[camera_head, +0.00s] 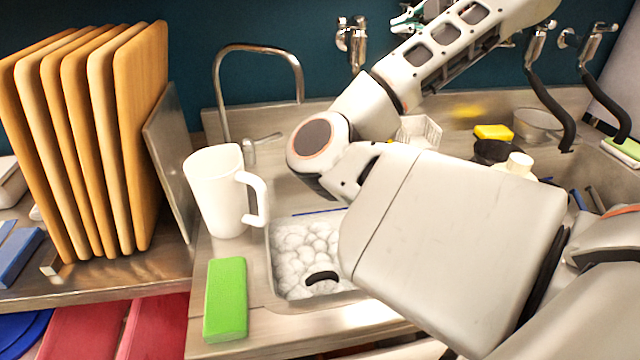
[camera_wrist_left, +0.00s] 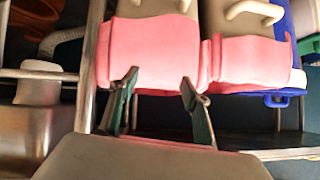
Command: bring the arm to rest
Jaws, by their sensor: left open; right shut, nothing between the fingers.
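My right arm fills the middle and right of the head view, bent over the sink and counter. Its right gripper (camera_head: 406,20) shows only in part at the top, as small teal fingers beside the forearm near the wall. It is shut, and I see nothing held in it. My left gripper is outside the head view. In the left wrist view its two dark green fingers (camera_wrist_left: 160,78) stand apart, open and empty. Pink cloth-like items (camera_wrist_left: 150,50) lie beyond the fingertips; I cannot tell whether they touch.
A white mug (camera_head: 213,190) and green sponge (camera_head: 226,300) stand left of the foamy sink basin (camera_head: 285,300). Wooden boards (camera_head: 135,130) stand upright at the left. Taps (camera_head: 352,45) are on the back wall. A yellow sponge (camera_head: 493,132) and bowl (camera_head: 538,126) are at the right.

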